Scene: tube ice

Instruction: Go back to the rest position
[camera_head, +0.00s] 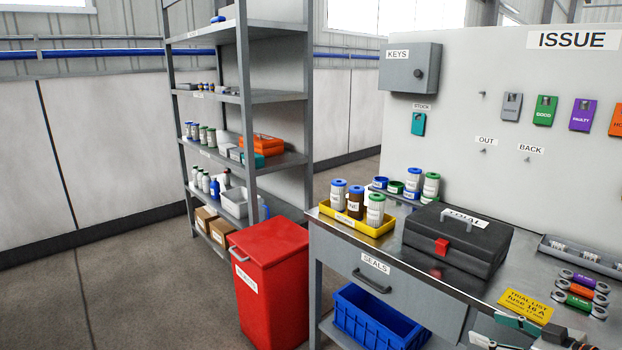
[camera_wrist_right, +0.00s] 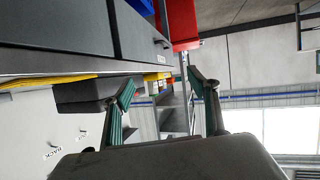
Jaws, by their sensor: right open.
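My right gripper (camera_head: 548,332) shows at the bottom right of the head view, cut off by the lower edge. Its two fingers with teal pads are spread apart. In the right wrist view the same gripper (camera_wrist_right: 160,88) is open with nothing between its fingers. It is near the workbench's front edge. My left gripper is in neither view.
The workbench (camera_head: 338,256) carries a yellow tray (camera_head: 372,229) of canisters, a black case (camera_head: 455,241), a yellow card (camera_head: 526,306) and several coloured fuses (camera_head: 584,289). A red bin (camera_head: 274,275) and shelving (camera_head: 240,105) stand to the left. Floor at far left is clear.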

